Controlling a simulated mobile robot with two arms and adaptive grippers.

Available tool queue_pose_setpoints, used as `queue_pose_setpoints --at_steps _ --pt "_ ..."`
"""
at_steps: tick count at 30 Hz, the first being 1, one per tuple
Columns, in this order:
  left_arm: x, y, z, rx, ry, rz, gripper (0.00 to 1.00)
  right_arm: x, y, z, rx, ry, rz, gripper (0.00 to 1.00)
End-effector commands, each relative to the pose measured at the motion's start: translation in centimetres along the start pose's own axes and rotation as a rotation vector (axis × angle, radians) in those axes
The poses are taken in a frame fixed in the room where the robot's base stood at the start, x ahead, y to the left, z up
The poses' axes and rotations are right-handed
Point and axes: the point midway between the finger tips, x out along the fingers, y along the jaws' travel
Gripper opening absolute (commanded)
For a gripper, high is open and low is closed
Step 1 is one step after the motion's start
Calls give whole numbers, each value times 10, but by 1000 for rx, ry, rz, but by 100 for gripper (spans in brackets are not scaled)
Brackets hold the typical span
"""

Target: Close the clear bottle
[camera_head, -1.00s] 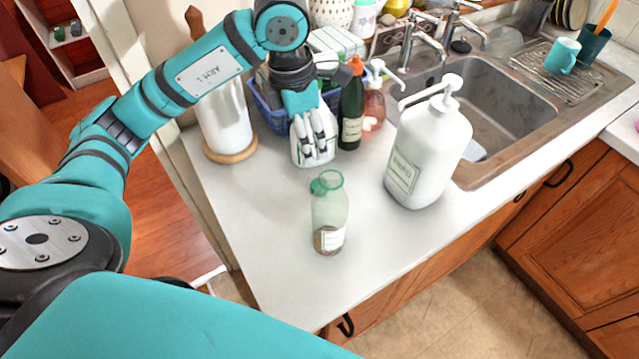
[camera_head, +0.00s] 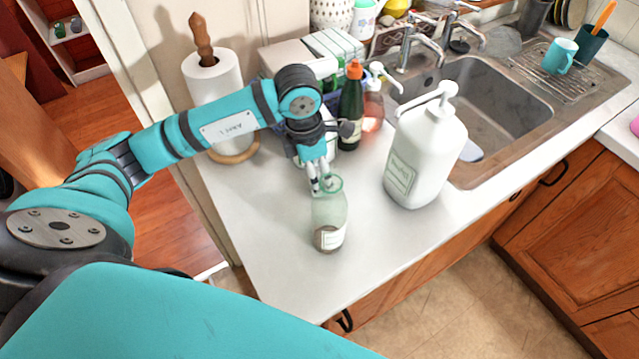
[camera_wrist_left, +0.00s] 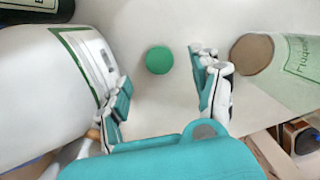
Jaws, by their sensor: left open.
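The clear bottle (camera_head: 331,215) stands upright on the counter, with a greenish open neck, a pale label and something brown at its bottom. A round green cap (camera_wrist_left: 158,60) appears on the counter beyond and between my fingertips, apart from the bottle. My left gripper (camera_head: 320,188) points down just behind the bottle's neck. In the wrist view the left gripper (camera_wrist_left: 162,92) is open and empty. The cap is mostly hidden in the head view. My right gripper is not in view.
A large white pump dispenser (camera_head: 425,155) stands right of the bottle. A dark bottle with an orange top (camera_head: 351,108) and a paper towel roll (camera_head: 215,95) stand behind. The sink (camera_head: 500,100) is at back right. The front left counter (camera_head: 270,260) is clear.

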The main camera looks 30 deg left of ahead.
Motion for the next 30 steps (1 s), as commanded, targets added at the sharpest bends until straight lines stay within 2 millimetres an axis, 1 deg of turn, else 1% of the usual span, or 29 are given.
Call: queue_pose_setpoints --at_steps 1,3,6,9,12,20,28,29,30 --pt "5 -2 1 0 4 -6 65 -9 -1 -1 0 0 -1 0" --pt "15 -2 3 -1 4 -6 65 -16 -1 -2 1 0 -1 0" --pt "31 -1 3 -1 3 -5 65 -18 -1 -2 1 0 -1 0" --pt "40 -1 3 1 1 -3 65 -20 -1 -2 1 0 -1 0" --pt "43 0 3 1 1 -1 65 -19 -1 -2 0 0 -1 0" --pt "42 0 3 1 0 -1 65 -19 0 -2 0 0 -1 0" --pt "42 0 3 1 0 -1 31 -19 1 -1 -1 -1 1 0" --pt "42 0 3 1 0 -1 28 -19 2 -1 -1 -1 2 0" --pt "42 0 3 1 0 -1 28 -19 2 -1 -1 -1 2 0"
